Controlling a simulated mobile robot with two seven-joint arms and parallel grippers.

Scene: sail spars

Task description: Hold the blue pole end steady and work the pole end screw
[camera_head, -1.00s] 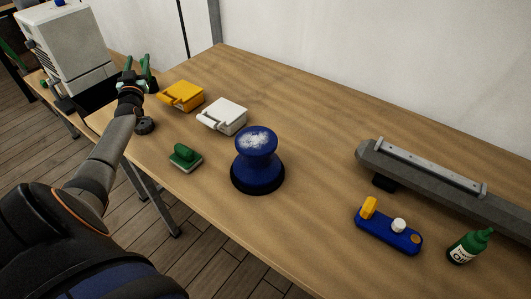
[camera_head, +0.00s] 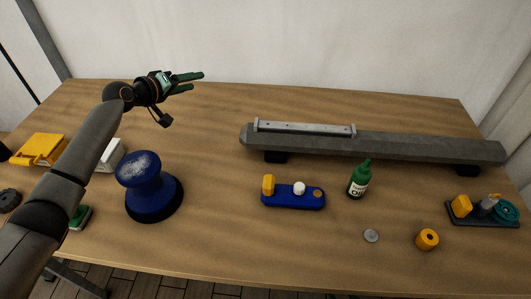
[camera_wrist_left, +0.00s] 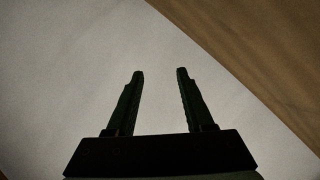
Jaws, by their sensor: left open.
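The blue pole end (camera_head: 293,195) lies flat near the middle of the table in the head view. It has a yellow upright knob (camera_head: 268,185), a white round knob (camera_head: 299,188) and a brown-gold round spot (camera_head: 318,193) at its right end. I cannot tell which part is its screw. My left gripper (camera_head: 198,81) is up at the back left of the table, well apart from the pole end. Its green fingers point right and are open and empty; they also show in the left wrist view (camera_wrist_left: 160,73). My right gripper is not in view.
A grey beam with a metal rail (camera_head: 400,146) lies behind. A green oil bottle (camera_head: 358,181), grey disc (camera_head: 371,236), yellow ring (camera_head: 427,239) and dark tray (camera_head: 482,217) stand right. A blue spool-shaped stand (camera_head: 152,196), white box (camera_head: 112,155) and yellow box (camera_head: 40,149) are left.

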